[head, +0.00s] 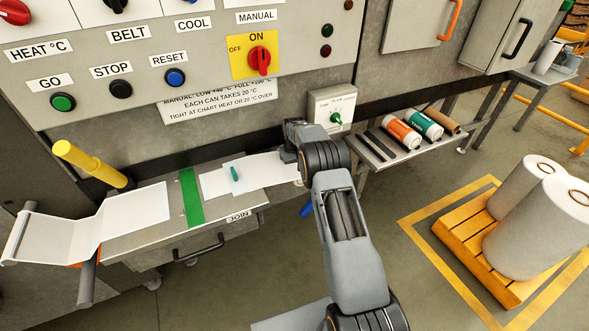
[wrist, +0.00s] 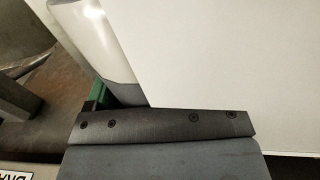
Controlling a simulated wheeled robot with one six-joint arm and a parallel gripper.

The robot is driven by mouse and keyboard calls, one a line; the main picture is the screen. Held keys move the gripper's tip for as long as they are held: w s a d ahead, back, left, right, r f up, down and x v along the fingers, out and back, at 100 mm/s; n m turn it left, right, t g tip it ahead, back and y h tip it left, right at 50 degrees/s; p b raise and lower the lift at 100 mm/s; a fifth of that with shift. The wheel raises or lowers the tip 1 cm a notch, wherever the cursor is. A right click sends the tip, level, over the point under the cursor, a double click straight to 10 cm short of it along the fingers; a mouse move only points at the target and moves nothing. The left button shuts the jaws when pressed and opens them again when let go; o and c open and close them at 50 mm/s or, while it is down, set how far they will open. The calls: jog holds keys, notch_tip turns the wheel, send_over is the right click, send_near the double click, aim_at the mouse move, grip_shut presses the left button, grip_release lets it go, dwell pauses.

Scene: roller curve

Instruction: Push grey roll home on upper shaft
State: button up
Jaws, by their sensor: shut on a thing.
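My gripper (head: 291,152) is at the right end of the bench in the head view, beside the machine front; its fingertips are mostly hidden there. In the wrist view a dark finger plate (wrist: 165,125) of my gripper crosses the middle. A broad white surface (wrist: 230,60) fills the right of the wrist view beside the roll. I cannot make out the upper shaft or how far the roll sits on it.
The bench (head: 222,200) carries white film (head: 225,180) and a green strip (head: 190,197). A yellow roller (head: 90,165) stands at its left. A shelf (head: 376,147) with an orange roll (head: 402,133) and a teal roll (head: 426,123) is right of my arm. A pallet (head: 500,270) holds large rolls.

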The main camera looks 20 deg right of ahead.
jog(key=shift+w, duration=0.1)
dwell(0.3)
jog(key=o, duration=1.1)
jog(key=shift+o, duration=0.2)
